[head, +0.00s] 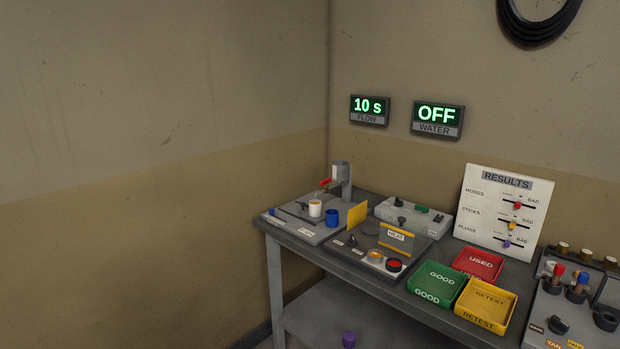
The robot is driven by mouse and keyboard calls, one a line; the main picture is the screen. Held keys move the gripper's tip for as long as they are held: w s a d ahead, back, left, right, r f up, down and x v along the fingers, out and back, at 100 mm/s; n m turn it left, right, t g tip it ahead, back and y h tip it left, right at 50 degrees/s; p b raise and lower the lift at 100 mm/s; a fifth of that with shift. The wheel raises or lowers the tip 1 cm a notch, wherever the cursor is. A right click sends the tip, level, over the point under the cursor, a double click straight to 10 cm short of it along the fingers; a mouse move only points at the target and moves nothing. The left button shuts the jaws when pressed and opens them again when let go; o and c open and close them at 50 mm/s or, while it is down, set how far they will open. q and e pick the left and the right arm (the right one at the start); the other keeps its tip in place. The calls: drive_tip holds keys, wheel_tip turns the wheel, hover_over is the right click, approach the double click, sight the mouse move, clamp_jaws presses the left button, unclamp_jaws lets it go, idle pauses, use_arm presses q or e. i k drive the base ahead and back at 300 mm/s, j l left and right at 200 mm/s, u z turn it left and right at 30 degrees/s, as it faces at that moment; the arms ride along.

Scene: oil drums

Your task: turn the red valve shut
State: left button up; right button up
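The red valve (325,183) is a small red lever on the side of a grey upright cup on a post (341,176), at the back left corner of the bench. Below it, a white cup (315,208) with a brownish top stands on a grey plate, with a blue cup (332,217) beside it. The wall display above reads 10 s, labelled FLOW (369,110). Neither of my grippers shows in the head view.
The grey bench (406,300) also holds a HEAT station (397,238), green (437,284), red (478,263) and yellow (486,304) trays, and a RESULTS board (501,211). A second display reads OFF, labelled WATER (437,119). A purple piece (348,339) is on the lower shelf.

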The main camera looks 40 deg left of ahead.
sight(324, 181)
drive_tip(key=i+j+u, duration=0.3)
drive_tip(key=j, duration=0.2)
drive_tip(key=i+j+u, duration=0.3)
drive_tip(key=j, duration=0.15)
drive_tip(key=i+j+u, duration=0.3)
drive_tip(key=k+j, duration=0.1)
drive_tip(key=j, duration=0.05)
